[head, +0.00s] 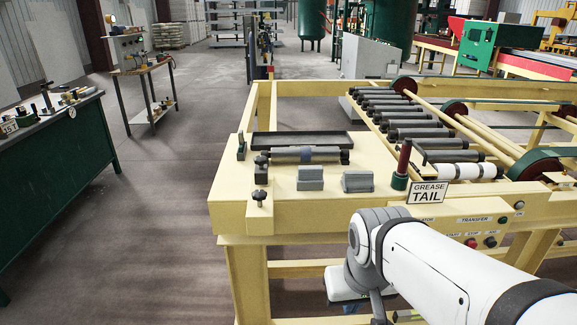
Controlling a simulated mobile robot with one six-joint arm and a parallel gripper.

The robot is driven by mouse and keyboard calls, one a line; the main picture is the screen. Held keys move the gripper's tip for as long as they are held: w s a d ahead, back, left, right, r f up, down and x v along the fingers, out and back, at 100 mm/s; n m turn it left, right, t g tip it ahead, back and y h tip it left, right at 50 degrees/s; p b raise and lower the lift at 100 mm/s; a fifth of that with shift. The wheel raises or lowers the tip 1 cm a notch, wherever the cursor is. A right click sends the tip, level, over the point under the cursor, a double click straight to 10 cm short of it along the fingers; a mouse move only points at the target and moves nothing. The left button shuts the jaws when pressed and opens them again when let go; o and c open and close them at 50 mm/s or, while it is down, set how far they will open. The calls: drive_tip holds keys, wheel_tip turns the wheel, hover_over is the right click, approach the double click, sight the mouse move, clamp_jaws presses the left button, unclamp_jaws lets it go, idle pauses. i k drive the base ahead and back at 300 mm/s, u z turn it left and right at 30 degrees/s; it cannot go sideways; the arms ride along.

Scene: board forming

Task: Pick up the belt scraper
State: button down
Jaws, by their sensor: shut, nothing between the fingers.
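I cannot tell for certain which thing is the belt scraper. On the near yellow frame top (230,190) lie a dark shallow tray (300,138) and a grey bar with a bluish middle (306,153) just in front of it. Two small grey blocks with sloped faces, a left one (310,178) and a right one (357,181), stand nearer to me. My white arm comes in from the lower right and bends at a grey joint in front of the frame. My gripper's fingers do not show; they are hidden or out of the picture.
Black knobs (259,196) stand at the frame's left edge. A dark red post (403,160) and a "GREASE TAIL" sign (428,193) stand right of the blocks, before a roller conveyor (395,115). A green bench (60,160) with small items is at left, with open floor between.

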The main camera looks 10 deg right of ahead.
sight(309, 178)
drive_tip(key=i, duration=1.2)
drive_tip(key=z, duration=0.1)
